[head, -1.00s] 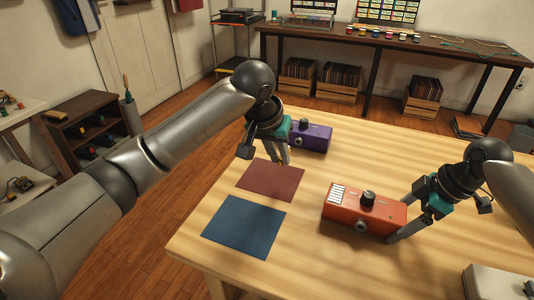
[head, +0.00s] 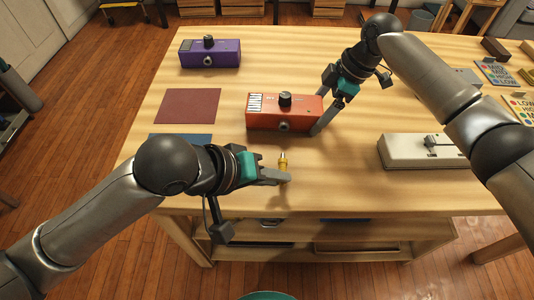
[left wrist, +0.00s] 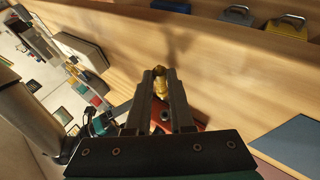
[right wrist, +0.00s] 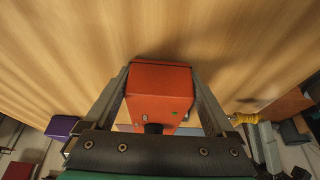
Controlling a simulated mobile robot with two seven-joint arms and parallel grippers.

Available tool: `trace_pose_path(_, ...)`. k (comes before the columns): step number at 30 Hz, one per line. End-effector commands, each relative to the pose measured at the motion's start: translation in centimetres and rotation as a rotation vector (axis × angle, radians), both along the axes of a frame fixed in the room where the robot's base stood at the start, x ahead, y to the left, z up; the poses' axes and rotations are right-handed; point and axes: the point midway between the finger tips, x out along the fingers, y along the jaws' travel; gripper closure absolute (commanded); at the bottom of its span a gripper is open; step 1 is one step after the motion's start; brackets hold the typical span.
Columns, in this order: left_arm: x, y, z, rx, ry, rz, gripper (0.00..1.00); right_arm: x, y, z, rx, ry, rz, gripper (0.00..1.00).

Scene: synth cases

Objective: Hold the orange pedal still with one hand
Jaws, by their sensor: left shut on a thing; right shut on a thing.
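The orange pedal (head: 270,112), with a black knob and a white label panel, sits upright on the wooden table in the head view. My right gripper (head: 318,122) is shut on its right end. In the right wrist view the fingers lie on either side of the orange pedal (right wrist: 158,90). My left gripper (head: 285,174) is shut on a small gold plug (head: 283,160), in front of the orange pedal and apart from it. The left wrist view shows the gold plug (left wrist: 160,88) between the fingertips. The right wrist view shows the gold plug (right wrist: 243,118) at right.
A purple pedal (head: 196,55) stands at the back left. A dark red mat (head: 187,106) and a blue mat (head: 165,137), partly behind my left arm, lie at left. A cream pedal (head: 405,152) stands at right.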

Motion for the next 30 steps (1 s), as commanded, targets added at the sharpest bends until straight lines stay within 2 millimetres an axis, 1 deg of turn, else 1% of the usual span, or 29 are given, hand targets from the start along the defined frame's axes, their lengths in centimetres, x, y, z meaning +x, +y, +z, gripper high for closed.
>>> trace_pose_path(2, 0.3, 0.0, -0.1, -0.001, -0.002, 0.0, 1.0, 0.1, 0.0, 0.1, 0.002, -0.002, 0.0, 0.87)
trace_pose_path(12, 3.3, -0.2, -0.1, 0.0, -0.002, -0.001, 1.0, 0.1, 0.0, 0.1, 0.002, -0.002, -0.001, 0.87)
trace_pose_path(25, 5.3, -0.2, 0.0, -0.003, 0.002, 0.0, 1.0, 0.0, 0.0, 0.1, 0.002, -0.002, 0.0, 0.87)
trace_pose_path(30, 5.6, -0.2, 0.0, -0.003, 0.003, 0.0, 1.0, 0.0, 0.0, 0.1, 0.002, -0.002, 0.0, 0.87)
